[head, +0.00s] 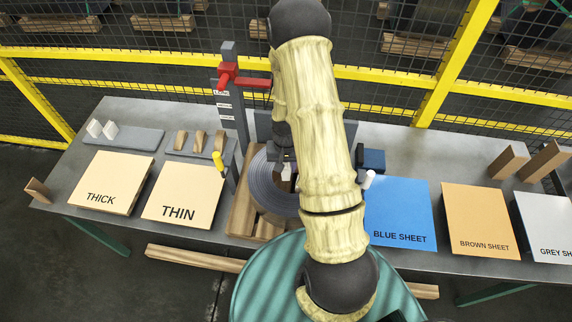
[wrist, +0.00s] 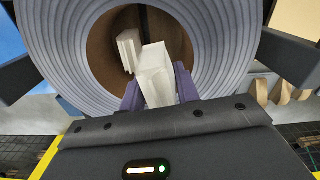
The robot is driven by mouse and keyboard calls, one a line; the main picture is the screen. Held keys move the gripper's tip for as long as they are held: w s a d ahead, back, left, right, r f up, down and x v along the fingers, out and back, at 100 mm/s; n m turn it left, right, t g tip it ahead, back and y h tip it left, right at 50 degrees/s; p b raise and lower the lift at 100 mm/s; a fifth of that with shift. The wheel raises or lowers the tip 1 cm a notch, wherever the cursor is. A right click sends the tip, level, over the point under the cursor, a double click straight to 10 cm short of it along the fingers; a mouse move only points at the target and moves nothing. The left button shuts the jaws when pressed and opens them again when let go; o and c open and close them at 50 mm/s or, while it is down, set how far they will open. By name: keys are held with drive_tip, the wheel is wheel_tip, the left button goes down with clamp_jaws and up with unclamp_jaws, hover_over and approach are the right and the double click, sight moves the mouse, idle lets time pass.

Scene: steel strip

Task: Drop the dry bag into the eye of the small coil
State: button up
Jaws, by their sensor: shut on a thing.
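My gripper (head: 283,160) is shut on a white dry bag (wrist: 155,72), held between its two fingers in the wrist view. The bag also shows below the gripper in the head view (head: 287,172). The small coil (head: 264,186) is a grey ringed strip lying on a wooden pallet, partly hidden by my arm. In the wrist view the coil (wrist: 68,50) surrounds a brown eye, and the held bag appears over that opening. A second white bag (wrist: 129,50) shows within the eye's outline, beside the held one. The bag's exact height is unclear.
Two white bags (head: 95,128) stand on a grey plate at the left. A post with a red arm (head: 228,76) rises behind the coil. THICK (head: 110,180) and THIN (head: 182,190) boards lie left; a blue sheet (head: 400,205) lies right. Yellow-railed fencing is behind.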

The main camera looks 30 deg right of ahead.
drive_tip(key=shift+f+b, duration=1.9)
drive_tip(key=shift+f, duration=0.8)
drive_tip(key=shift+w, duration=0.1)
drive_tip(key=o, duration=1.1)
drive_tip(key=shift+c, duration=0.2)
drive_tip(key=shift+a+r, duration=0.1)
drive_tip(key=shift+r, duration=0.05)
drive_tip(key=shift+w+r, duration=0.15)
drive_tip(key=shift+r, duration=0.45)
drive_tip(key=r+b, duration=0.1)
drive_tip(key=r, duration=0.4)
drive_tip(key=r+b, duration=0.1)
drive_tip(key=r, duration=1)
drive_tip(key=shift+s+b, duration=0.25)
drive_tip(key=shift+b, duration=0.15)
